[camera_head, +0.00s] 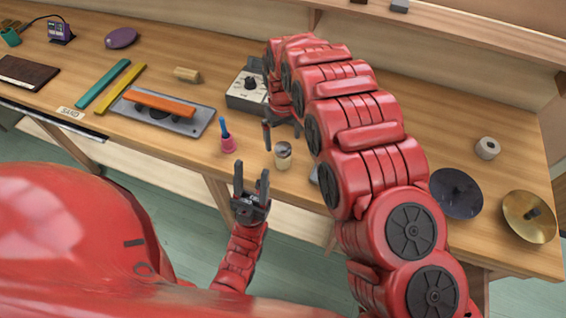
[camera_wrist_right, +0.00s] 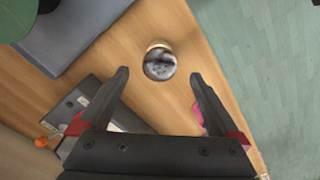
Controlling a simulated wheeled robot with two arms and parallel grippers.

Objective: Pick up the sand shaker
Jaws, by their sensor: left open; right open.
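A small jar (camera_head: 283,155) with a grey top and a pale body, which I take as the sand shaker, stands near the table's front edge in the head view. In the right wrist view the jar (camera_wrist_right: 159,64) shows from above, centred beyond and between the fingertips. My right gripper (camera_head: 281,132) is open beside and above the jar; my arm partly hides it. Its two fingers (camera_wrist_right: 160,77) are apart with nothing between them in the wrist view. My left gripper (camera_head: 252,176) is open and empty, in front of the table edge.
A pink bottle with a blue top (camera_head: 227,138) stands left of the jar. A box with a knob (camera_head: 248,93) is behind. A grey tray (camera_head: 190,121) with an orange bar lies left. A dark disc (camera_head: 456,193) and a brass cymbal (camera_head: 529,216) lie right.

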